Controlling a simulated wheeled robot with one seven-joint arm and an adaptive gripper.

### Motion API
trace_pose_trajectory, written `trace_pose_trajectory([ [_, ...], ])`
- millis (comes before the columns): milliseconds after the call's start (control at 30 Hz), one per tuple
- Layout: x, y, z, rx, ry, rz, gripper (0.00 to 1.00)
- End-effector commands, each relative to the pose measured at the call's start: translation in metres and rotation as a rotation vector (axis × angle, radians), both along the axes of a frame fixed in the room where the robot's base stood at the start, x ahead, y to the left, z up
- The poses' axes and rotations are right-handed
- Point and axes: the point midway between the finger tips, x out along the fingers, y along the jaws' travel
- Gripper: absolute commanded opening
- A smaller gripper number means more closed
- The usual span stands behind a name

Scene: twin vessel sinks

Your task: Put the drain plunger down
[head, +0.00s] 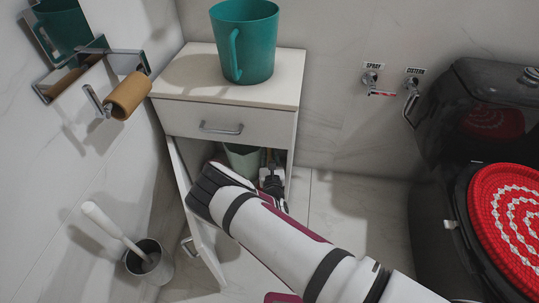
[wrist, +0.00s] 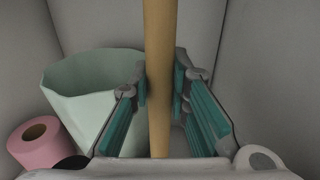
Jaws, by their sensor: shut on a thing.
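The drain plunger shows as a tan wooden handle (wrist: 161,45), upright in the middle of the wrist view. My gripper (wrist: 162,88) is shut around this handle, with a teal-padded finger on each side. The handle's lower end and the plunger's cup are hidden below by my gripper. In the head view, my gripper (head: 271,183) reaches into the open lower compartment of the white cabinet (head: 172,122). Only a small bit of the handle can be made out there. I cannot tell whether the plunger touches the compartment floor.
A pale green bin (wrist: 85,95) stands left of the handle, with a pink paper roll (wrist: 30,145) beside it. The cabinet door (head: 186,205) hangs open on the left. A toilet brush holder (head: 150,264) stands left; a black toilet (head: 440,190) stands right.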

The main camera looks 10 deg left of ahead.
Motion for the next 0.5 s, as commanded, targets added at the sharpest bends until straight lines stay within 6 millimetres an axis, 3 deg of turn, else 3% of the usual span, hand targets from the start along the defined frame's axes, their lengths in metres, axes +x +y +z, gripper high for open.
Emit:
trace_pose_trajectory([
  [233,0.0001,0.0,-0.0017,0.0,-0.002,0.0,0.0],
  [267,-0.0001,-0.0001,-0.0022,0.0,0.0,0.0,0.21],
  [333,-0.0002,-0.0001,-0.0022,0.0,0.0,0.0,0.37],
  [500,-0.0002,0.0,-0.0022,0.0,0.0,0.0,0.37],
])
